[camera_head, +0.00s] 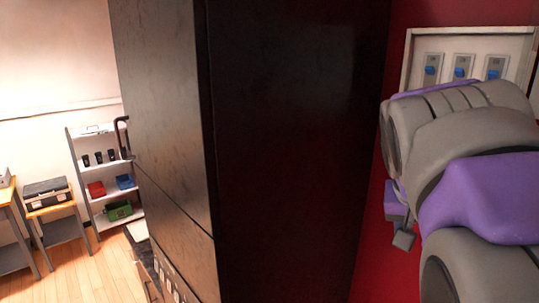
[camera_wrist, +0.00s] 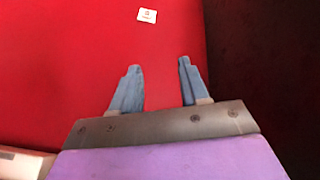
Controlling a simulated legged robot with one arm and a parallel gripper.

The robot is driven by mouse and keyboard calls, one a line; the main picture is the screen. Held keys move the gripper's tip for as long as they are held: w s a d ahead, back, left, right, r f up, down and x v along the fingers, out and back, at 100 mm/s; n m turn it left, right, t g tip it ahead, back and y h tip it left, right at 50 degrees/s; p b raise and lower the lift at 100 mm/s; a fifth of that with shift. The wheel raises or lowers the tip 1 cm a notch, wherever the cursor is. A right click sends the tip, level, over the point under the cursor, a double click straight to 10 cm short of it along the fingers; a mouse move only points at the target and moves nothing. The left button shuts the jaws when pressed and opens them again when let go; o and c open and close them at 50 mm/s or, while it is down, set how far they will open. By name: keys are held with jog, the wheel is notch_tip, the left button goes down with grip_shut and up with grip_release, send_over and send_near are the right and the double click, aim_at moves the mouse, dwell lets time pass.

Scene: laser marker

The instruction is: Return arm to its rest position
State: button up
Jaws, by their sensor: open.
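My gripper (camera_wrist: 158,82) shows in the wrist view with its two blue-grey fingers apart and nothing between them. It faces a red surface (camera_wrist: 60,60). A small white plate or label (camera_wrist: 147,15) is on that surface, beyond the fingertips. In the head view my grey and purple arm fills the right side, beside a red wall. The fingers cannot be made out clearly there.
A tall dark cabinet (camera_head: 295,140) stands close in the middle. A white-framed panel with blue switches (camera_head: 462,68) is on the red wall behind my arm. At the left are a shelf rack (camera_head: 100,160), a small table (camera_head: 50,205) and open wooden floor (camera_head: 90,285).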

jog(key=s+a+f+n+g+y+b, duration=0.1)
jog(key=s+a+f+b, duration=0.3)
jog(key=s+f, duration=0.4)
jog(key=s+a+f+n+g+y+b, duration=0.1)
jog(key=s+a+f+b, duration=0.3)
jog(key=f, duration=1.4)
jog(key=s+a+f+n+g+y+b, duration=0.2)
jog(key=s+a+f+n+g+b, duration=0.1)
jog(key=s+f, duration=1)
jog(key=shift+a+b, duration=0.5)
jog(key=shift+b, duration=0.4)
jog(key=shift+s, duration=0.1)
